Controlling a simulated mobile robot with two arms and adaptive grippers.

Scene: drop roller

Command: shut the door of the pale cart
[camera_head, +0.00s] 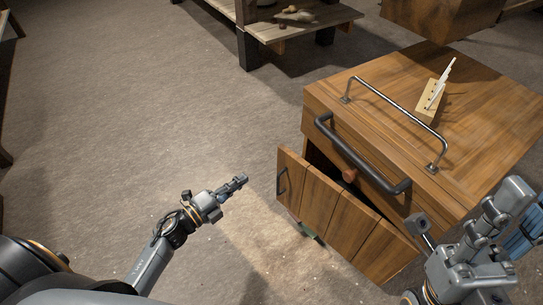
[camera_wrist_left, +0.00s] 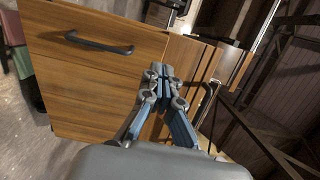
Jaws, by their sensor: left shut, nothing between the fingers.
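The cart (camera_head: 325,103) shows as warm brown wood, with a dark bar handle (camera_head: 362,155) on its front. Its plank door (camera_head: 318,196) stands ajar, with a dark gap between its top edge and the cart body. The door's small dark handle (camera_head: 282,180) is near its left edge. My left gripper (camera_head: 240,183) is shut and empty, left of the door and apart from it. In the left wrist view its fingers (camera_wrist_left: 166,78) are together in front of wood panels. My right gripper (camera_head: 490,225) is by the cart's right front; its finger opening is unclear.
A metal rail (camera_head: 395,108) and a small wooden block with pale upright pieces (camera_head: 431,98) are on the cart top. A low wooden table (camera_head: 290,32) stands at the back. The floor left of the door is clear.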

